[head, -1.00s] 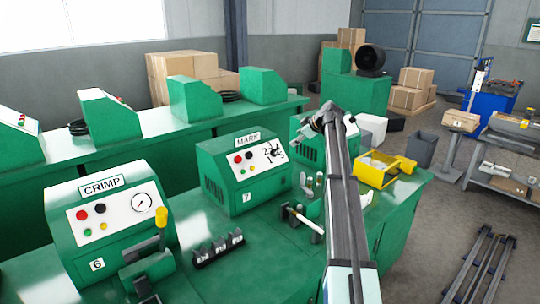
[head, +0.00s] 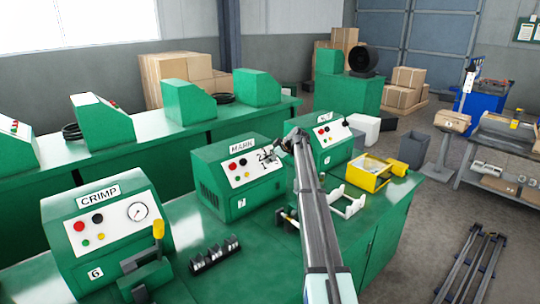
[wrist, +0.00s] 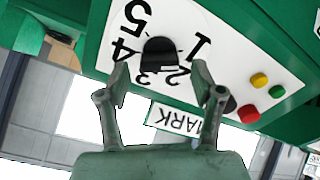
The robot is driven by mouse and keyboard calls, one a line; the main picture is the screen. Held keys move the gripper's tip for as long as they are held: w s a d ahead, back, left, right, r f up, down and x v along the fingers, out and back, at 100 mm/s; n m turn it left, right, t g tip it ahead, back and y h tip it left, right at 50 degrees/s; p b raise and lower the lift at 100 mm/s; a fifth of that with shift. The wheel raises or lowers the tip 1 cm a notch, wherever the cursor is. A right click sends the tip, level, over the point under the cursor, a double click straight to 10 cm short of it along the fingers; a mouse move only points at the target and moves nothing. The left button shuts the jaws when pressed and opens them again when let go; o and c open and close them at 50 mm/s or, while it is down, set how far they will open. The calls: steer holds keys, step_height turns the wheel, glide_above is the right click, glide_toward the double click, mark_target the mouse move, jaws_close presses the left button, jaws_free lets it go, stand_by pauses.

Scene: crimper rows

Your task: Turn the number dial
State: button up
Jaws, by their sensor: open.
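The number dial is a black knob (wrist: 158,54) on the white panel of the green MARK machine (head: 210,180). Black numerals 1 to 5 ring it. The wrist view shows it upside down. In the head view the dial (head: 266,157) is small and partly covered by my gripper (head: 284,148). In the wrist view my gripper (wrist: 160,72) is open and empty, its two fingers on either side of the knob in the picture. Knob and fingers appear apart, but I cannot tell the exact gap in depth.
Red, yellow and green buttons (wrist: 260,81) sit beside the dial on the panel. The CRIMP machine (head: 68,232) stands at the left on the green bench. Another green machine (head: 310,126) and a yellow tray (head: 366,180) are to the right. A black rack (head: 214,256) lies in front.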

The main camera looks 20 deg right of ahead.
steer(key=shift+x, duration=1)
steer(key=c, duration=1.1)
